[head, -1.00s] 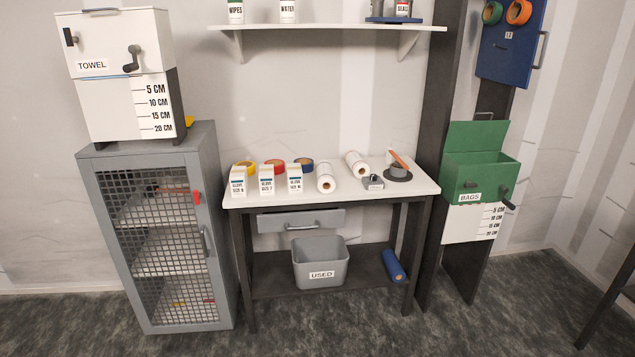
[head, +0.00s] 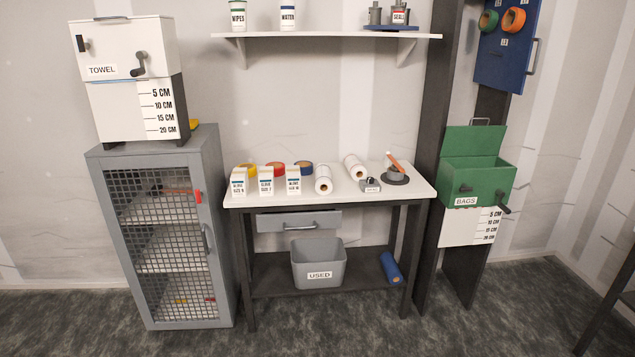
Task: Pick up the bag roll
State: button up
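No roll in the head view carries a label that reads as a bag roll. A blue roll (head: 391,268) lies on the dark lower shelf of the bench, at its right end. Two white rolls lie on the white bench top, one near the front middle (head: 324,181) and one further back (head: 355,167). A green dispenser (head: 476,180) labelled BAGS hangs at the right with its lid up and a crank on its front; its inside is hidden. My gripper is not in view.
A grey mesh cabinet (head: 163,245) stands left of the bench under a white TOWEL dispenser (head: 121,47). A grey USED bin (head: 318,266) sits left of the blue roll. Small cartons and tape rolls crowd the bench top's left. The floor in front is clear.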

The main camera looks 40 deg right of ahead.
aim_at(323, 185)
jog(key=z, duration=0.1)
jog(key=i, duration=0.95)
jog(key=u, duration=0.05)
